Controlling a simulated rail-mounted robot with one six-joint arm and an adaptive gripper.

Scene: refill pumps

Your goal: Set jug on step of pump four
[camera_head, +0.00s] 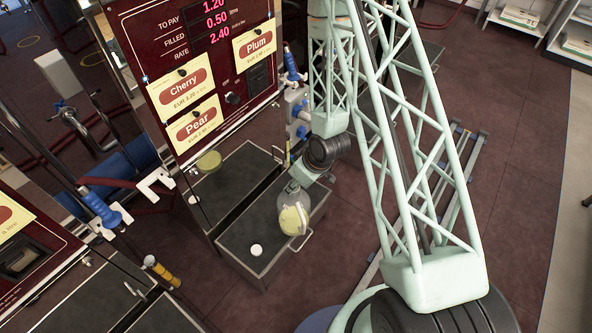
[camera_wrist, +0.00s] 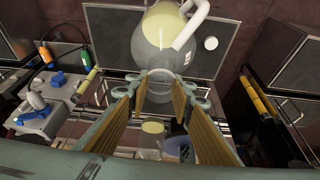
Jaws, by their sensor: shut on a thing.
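A clear jug (camera_head: 293,214) with pale yellow liquid and a light handle is over the right part of a dark-topped step (camera_head: 238,236) at the foot of the pump (camera_head: 200,75) labelled Cherry, Pear and Plum. I cannot read a number on this pump. My gripper (camera_head: 302,178) comes down from the upper right and is shut on the jug's neck. In the wrist view, the fingers (camera_wrist: 158,88) close around the neck of the jug (camera_wrist: 172,58), with the step's dark top (camera_wrist: 108,35) behind it. I cannot tell whether the jug's base touches the step.
A white disc (camera_head: 256,250) lies on the step, left of the jug. Blue nozzles (camera_head: 291,65) hang at the pump's right side. Another pump (camera_head: 30,250) with a blue nozzle (camera_head: 100,207) stands at the lower left. Red floor (camera_head: 330,270) is open to the right.

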